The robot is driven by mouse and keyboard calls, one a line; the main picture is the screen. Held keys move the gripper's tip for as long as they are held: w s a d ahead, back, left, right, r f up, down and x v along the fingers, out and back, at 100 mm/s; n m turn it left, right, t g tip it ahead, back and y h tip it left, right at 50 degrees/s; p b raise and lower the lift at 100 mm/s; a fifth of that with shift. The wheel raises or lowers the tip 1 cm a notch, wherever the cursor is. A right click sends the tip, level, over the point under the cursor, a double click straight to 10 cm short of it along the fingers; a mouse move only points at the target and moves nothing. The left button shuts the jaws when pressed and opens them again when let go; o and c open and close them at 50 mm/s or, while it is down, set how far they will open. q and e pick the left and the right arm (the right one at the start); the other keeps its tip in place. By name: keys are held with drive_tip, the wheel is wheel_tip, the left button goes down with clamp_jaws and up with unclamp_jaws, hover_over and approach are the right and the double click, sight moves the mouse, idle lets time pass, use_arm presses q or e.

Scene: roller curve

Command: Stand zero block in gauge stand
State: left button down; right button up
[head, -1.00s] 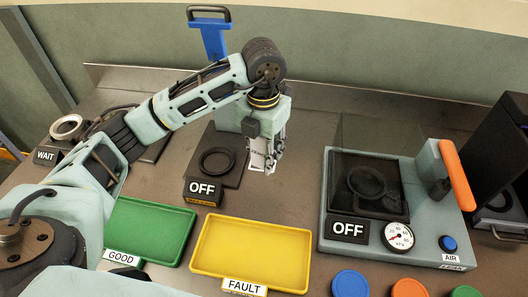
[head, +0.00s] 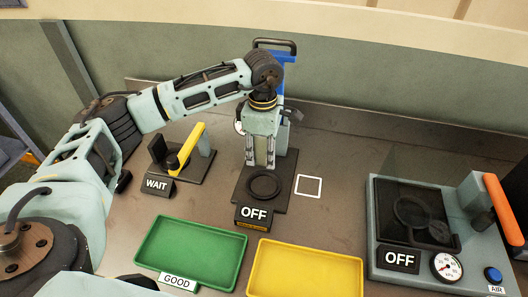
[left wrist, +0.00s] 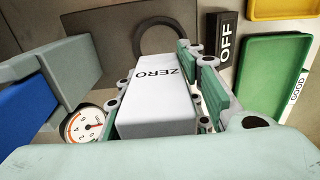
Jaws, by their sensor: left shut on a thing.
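My left gripper (head: 260,164) points down over the back part of the gauge stand's dark base (head: 284,202), behind its black ring (head: 265,184). It is shut on the white zero block (left wrist: 165,90), whose ZERO face shows between the fingers in the left wrist view. The block hangs upright and seems above the base; its lower end is hard to see. The stand's blue column and black handle (head: 275,44) rise behind my gripper. Its dial gauge (left wrist: 85,125) shows in the left wrist view. An OFF sign (head: 252,214) stands at the front. My right gripper is out of view.
An empty white square outline (head: 308,186) lies right of the stand. A WAIT fixture with a yellow lever (head: 188,146) is at left. Green GOOD (head: 190,252) and yellow FAULT (head: 305,270) trays are in front. A grey air fixture (head: 468,212) stands at right.

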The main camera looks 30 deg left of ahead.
use_arm(q)
drive_tip(key=shift+d+f, duration=0.15)
drive_tip(key=shift+f, duration=0.1)
drive_tip(key=shift+f+b, duration=0.45)
drive_tip(key=shift+f, duration=0.15)
drive_tip(key=b, duration=0.3)
hover_over(264, 186)
drive_tip(key=shift+f, duration=2.7)
wheel_tip(264, 186, down, 3)
drive_tip(key=shift+w+r+b, duration=0.1)
drive_tip(key=shift+r+b, duration=0.1)
drive_tip(key=shift+b, duration=0.8)
drive_tip(key=shift+f+b, duration=0.65)
drive_tip(key=shift+f, duration=0.1)
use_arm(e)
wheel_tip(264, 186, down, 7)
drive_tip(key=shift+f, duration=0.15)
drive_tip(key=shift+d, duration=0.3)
use_arm(q)
drive_tip(key=shift+b, duration=0.4)
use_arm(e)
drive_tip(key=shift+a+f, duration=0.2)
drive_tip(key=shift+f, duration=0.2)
use_arm(q)
drive_tip(key=shift+f, duration=0.2)
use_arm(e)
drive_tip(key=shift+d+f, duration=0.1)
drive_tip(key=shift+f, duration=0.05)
